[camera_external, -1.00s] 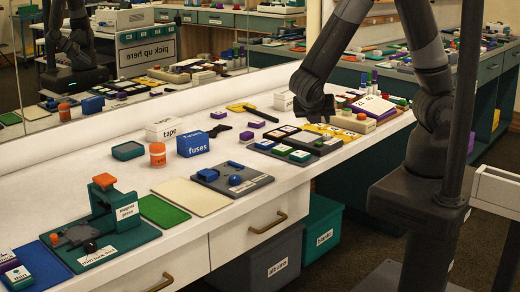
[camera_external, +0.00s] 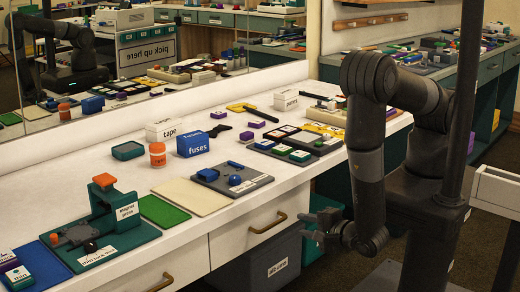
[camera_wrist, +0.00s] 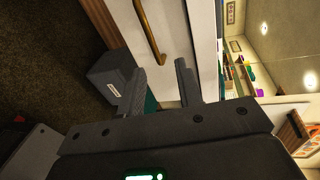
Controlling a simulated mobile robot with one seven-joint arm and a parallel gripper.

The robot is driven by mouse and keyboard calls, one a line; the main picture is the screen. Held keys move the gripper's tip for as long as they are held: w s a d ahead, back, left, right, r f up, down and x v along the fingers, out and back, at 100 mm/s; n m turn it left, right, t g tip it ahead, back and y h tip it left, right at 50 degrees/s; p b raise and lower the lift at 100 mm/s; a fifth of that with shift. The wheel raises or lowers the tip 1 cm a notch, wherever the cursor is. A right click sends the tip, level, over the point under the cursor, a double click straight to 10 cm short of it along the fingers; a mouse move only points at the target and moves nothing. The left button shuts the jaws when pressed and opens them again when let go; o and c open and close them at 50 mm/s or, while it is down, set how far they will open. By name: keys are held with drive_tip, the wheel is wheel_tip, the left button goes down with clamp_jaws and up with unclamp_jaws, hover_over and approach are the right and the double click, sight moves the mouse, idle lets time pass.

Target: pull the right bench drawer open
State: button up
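The right bench drawer (camera_external: 240,240) has a white front and a brass bar handle (camera_external: 267,223). Its front looks flush with the bench. My gripper (camera_external: 312,224) is low in front of the bench, to the right of the handle and apart from it. In the wrist view, my gripper (camera_wrist: 160,88) has its two fingers spread with nothing between them. The handle (camera_wrist: 150,32) shows beyond the fingertips, near the top, and the white drawer front (camera_wrist: 172,25) is beside it.
A left drawer with its own brass handle (camera_external: 162,283) is at the bottom. A grey bin labelled albums (camera_external: 270,264) stands under the bench, with a teal bin (camera_external: 318,205) partly behind my gripper. The bench top (camera_external: 105,180) holds a magnet press (camera_external: 110,215) and several boxes.

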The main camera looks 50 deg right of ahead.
drive_tip(key=w+f+n, duration=0.1)
drive_tip(key=w+f, duration=0.2)
drive_tip(key=w, duration=0.6)
drive_tip(key=shift+w+a+f+y, duration=0.2)
drive_tip(key=shift+w+y, duration=0.1)
drive_tip(key=shift+y, duration=0.1)
drive_tip(key=shift+c, duration=0.3)
clamp_jaws()
